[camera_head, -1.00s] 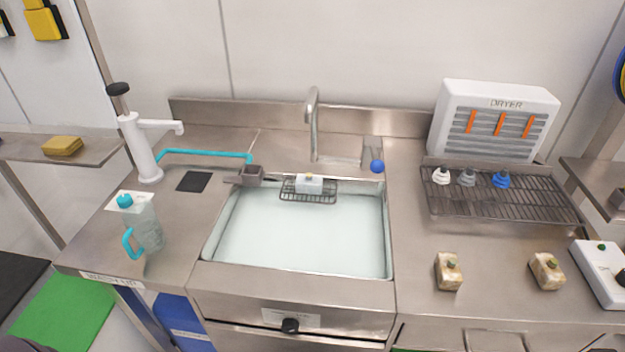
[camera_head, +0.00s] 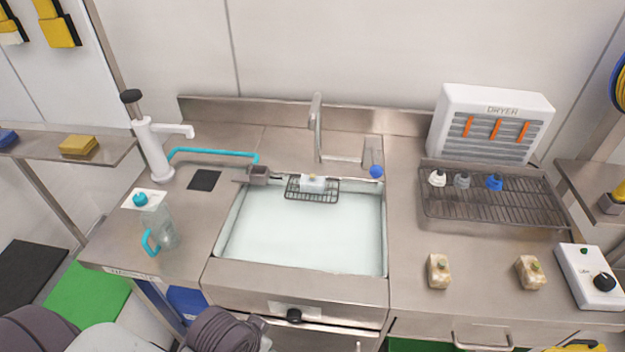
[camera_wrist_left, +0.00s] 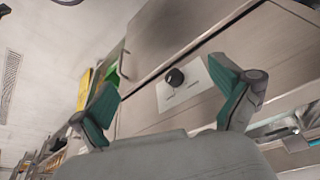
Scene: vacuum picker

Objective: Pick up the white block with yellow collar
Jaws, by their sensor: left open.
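A small white block (camera_head: 317,185) with a yellowish top sits on a wire rack (camera_head: 300,196) at the back edge of the water-filled sink (camera_head: 300,238). My left gripper (camera_wrist_left: 163,80) shows in the left wrist view with its two teal-padded fingers spread apart and nothing between them. Beyond the fingers is a steel cabinet front with a black knob (camera_wrist_left: 175,78). The fingers do not show in the head view, where only my arm parts appear at the bottom left, in front of the counter. The white block does not show in the wrist view. My right gripper is not in view.
A pitcher (camera_head: 161,229) and a white pump (camera_head: 150,150) stand left of the sink. A tap (camera_head: 317,125) rises behind it. Two stained blocks (camera_head: 439,271) (camera_head: 530,272) are on the right counter. A drying rack (camera_head: 490,208) holds several small nozzles before the dryer (camera_head: 490,123).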

